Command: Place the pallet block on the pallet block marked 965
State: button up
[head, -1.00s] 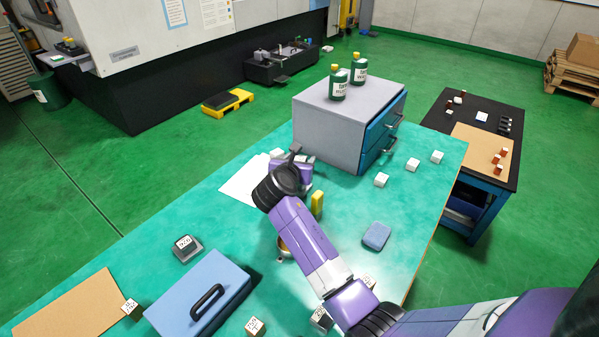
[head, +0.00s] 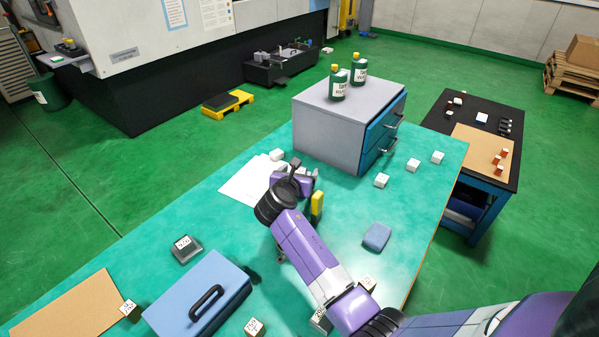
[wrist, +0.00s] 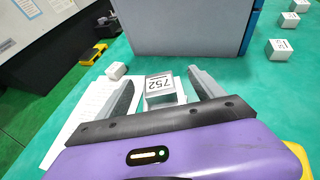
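My gripper (wrist: 160,75) is open, its two grey fingers spread on either side of a white-topped pallet block marked 752 (wrist: 161,86). Gaps show between the fingers and this block. In the head view my gripper (head: 296,168) is low over the bench's far part, in front of the grey cabinet, and largely hides that block. Other small blocks stand about the bench: one on a grey plate (head: 182,243), some near the front (head: 254,327) (head: 320,320) (head: 367,283), and a row at the right (head: 381,180). I cannot read 965 on any of them.
A grey cabinet with blue drawers (head: 345,125) stands behind my gripper, with two green bottles on top. Another white block (wrist: 116,70) is left of the fingers by paper sheets (head: 245,183). A yellow object (head: 317,203), a blue sponge (head: 376,236) and a blue box (head: 205,295) are nearer.

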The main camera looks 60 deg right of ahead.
jog(key=shift+r, duration=0.25)
jog(key=v, duration=1.2)
jog(key=shift+p, duration=0.4)
